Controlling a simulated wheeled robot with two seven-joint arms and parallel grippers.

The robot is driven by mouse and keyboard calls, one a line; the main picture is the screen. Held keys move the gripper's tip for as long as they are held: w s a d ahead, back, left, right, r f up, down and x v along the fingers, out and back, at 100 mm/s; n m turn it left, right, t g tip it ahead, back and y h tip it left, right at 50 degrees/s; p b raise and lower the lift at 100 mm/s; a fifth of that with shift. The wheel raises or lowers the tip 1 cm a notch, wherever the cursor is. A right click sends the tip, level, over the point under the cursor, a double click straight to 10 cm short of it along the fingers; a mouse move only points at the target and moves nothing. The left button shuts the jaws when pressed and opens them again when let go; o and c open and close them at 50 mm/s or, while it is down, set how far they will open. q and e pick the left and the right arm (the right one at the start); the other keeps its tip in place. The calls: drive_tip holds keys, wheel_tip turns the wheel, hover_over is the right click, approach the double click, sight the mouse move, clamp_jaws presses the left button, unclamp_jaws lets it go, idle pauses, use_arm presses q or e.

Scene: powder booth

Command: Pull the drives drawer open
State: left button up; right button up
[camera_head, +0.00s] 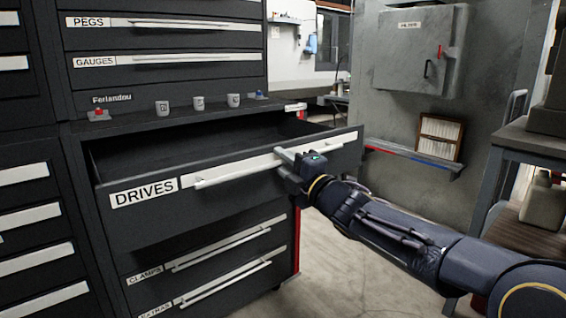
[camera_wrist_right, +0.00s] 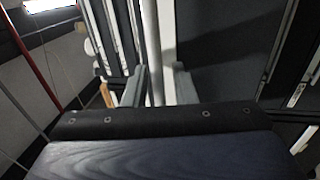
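The drives drawer (camera_head: 150,218) is a dark drawer with a white DRIVES label, and it stands well out from the cabinet. Its inside (camera_head: 190,150) shows dark and empty where visible. A pale bar handle (camera_head: 232,171) runs along its front. My right gripper (camera_head: 287,160) is at the right part of this handle, with its fingers close around the bar. In the right wrist view the handle bar (camera_wrist_right: 152,45) passes between the two fingers (camera_wrist_right: 160,88). My left gripper is in neither view.
The clamps (camera_head: 225,249) and extras (camera_head: 230,283) drawers below are shut, as are pegs and gauges above. Several small cups (camera_head: 198,104) stand on the ledge behind the open drawer. A grey bench (camera_head: 530,140) is at the right. Floor shows beyond my arm.

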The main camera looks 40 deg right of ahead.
drive_tip(key=p+v, duration=0.1)
drive_tip(key=v, duration=0.6)
drive_tip(key=shift+s, duration=0.45)
idle(0.4)
